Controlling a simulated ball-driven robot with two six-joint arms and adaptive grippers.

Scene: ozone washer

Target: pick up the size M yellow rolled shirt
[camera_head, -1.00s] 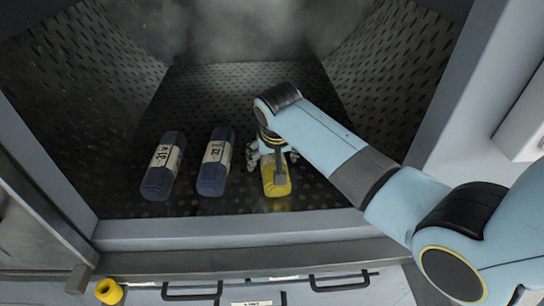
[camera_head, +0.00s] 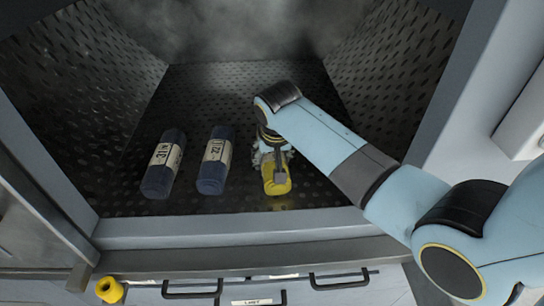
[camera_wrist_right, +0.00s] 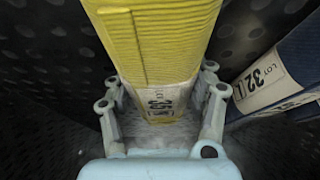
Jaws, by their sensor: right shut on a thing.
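The yellow rolled shirt (camera_head: 277,183) lies inside the washer chamber, to the right of two dark blue rolls. My right gripper (camera_head: 270,155) is over it from above and partly hidden by my own arm. In the right wrist view the yellow roll (camera_wrist_right: 160,45) stands between the fingers of my right gripper (camera_wrist_right: 164,95), which are shut on it around its paper label (camera_wrist_right: 166,100). The label print is only partly readable, and I cannot make out a size. My left gripper is not in view.
Two dark blue rolls with white labels, one at the left (camera_head: 163,166) and one in the middle (camera_head: 214,162), lie on the perforated chamber floor (camera_head: 240,95). The chamber's front sill (camera_head: 220,230) runs before them. Drawers with black handles (camera_head: 340,281) sit below.

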